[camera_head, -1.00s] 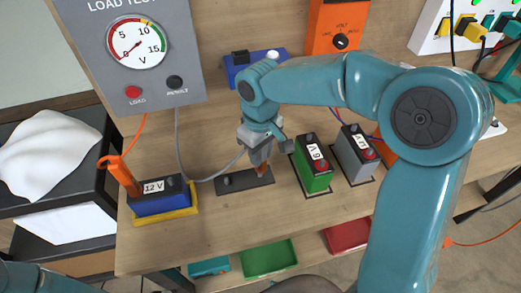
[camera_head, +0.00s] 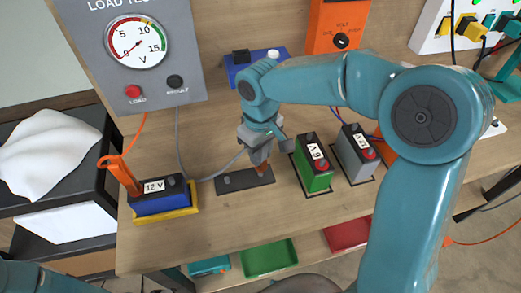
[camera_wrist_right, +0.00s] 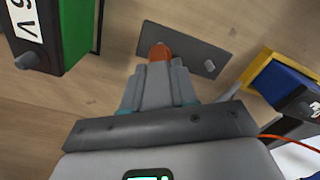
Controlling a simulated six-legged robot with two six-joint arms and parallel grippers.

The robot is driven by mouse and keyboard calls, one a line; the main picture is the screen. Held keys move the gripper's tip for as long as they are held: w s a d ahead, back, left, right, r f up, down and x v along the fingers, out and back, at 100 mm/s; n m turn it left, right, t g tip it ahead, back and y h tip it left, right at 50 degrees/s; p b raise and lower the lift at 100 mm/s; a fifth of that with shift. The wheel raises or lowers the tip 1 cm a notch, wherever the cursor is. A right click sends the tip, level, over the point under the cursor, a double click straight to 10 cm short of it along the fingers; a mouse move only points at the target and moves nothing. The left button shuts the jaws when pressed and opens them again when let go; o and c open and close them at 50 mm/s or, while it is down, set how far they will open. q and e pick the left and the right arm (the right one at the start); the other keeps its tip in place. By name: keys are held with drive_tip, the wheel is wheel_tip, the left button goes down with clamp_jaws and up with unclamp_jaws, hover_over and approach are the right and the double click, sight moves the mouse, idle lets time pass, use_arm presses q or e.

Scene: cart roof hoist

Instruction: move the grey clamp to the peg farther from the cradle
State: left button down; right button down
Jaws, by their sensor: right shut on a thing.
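My right gripper (camera_head: 262,158) is shut on the grey clamp, whose body is mostly hidden between the fingers. In the right wrist view the gripper (camera_wrist_right: 165,85) points at the dark plate (camera_wrist_right: 186,48). The clamp's orange-brown tip (camera_wrist_right: 160,52) is at the plate's end away from the yellow cradle (camera_head: 193,208). The peg there is hidden, so I cannot tell whether the tip grips it. The other peg (camera_wrist_right: 209,65), nearer the cradle, is bare. A grey cable (camera_head: 178,140) runs from the tester to the clamp. My left gripper is out of view.
A blue 12 V battery (camera_head: 160,203) sits in the cradle with an orange clamp (camera_head: 122,173) at its left end. Green (camera_head: 313,175) and grey (camera_head: 353,160) batteries stand close right of my gripper. The grey load tester (camera_head: 185,60) stands behind. Bare wood lies in front of the plate.

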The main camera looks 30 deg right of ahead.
drive_tip(key=shift+f+b, duration=1.3)
drive_tip(key=shift+f, duration=0.4)
drive_tip(key=c, duration=0.8)
unclamp_jaws()
drive_tip(key=shift+r, duration=0.1)
wheel_tip(320, 180, up, 16)
drive_tip(key=shift+r+p, duration=0.15)
drive_tip(key=shift+p, duration=0.65)
